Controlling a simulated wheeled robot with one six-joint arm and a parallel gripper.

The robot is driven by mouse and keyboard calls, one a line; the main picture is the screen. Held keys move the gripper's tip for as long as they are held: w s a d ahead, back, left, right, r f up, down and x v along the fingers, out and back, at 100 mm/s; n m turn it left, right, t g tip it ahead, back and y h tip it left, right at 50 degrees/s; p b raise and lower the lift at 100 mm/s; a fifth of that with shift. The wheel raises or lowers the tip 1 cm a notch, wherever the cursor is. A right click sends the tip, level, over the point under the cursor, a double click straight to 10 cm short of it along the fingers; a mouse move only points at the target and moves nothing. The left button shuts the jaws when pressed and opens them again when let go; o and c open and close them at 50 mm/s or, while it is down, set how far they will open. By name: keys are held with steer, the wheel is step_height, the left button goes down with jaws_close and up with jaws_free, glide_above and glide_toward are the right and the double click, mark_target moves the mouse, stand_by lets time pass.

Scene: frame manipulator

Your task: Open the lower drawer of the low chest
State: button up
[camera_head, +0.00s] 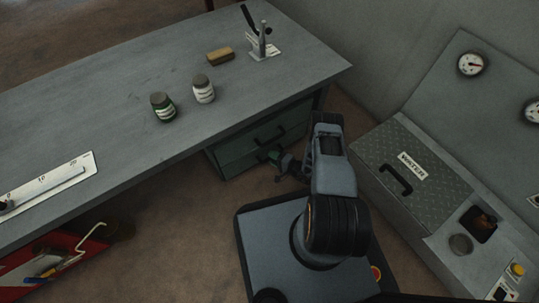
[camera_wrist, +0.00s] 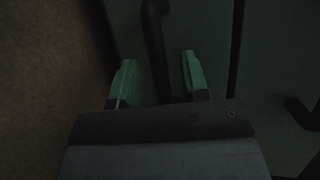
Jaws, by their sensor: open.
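The low chest (camera_head: 236,157) is dark green and stands under the workbench. Its lower drawer (camera_wrist: 208,30) and upper drawer (camera_wrist: 280,55) both look shut, with a dark seam between them in the wrist view. The lower drawer's black bar handle (camera_wrist: 153,35) runs between my fingers. The upper drawer's handle (camera_wrist: 300,112) is at the right edge of the wrist view. My gripper (camera_wrist: 159,76) is open, its green fingertips on either side of the lower handle. In the head view my gripper (camera_head: 274,156) is at the chest front and partly hides the lower handle.
The grey workbench (camera_head: 110,120) overhangs the chest and carries two jars (camera_head: 203,89), a brush-like block (camera_head: 221,57) and a ruler plate (camera_head: 50,184). A cabinet marked WATER (camera_head: 400,165) stands close on my arm's right. A red tool box (camera_head: 45,262) is at lower left. Brown floor (camera_head: 180,215) lies between.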

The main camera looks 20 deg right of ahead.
steer(key=shift+w+a+f, duration=0.1)
steer(key=shift+w+a, duration=0.25)
steer(key=shift+w, duration=0.1)
jaws_close()
stand_by(0.4)
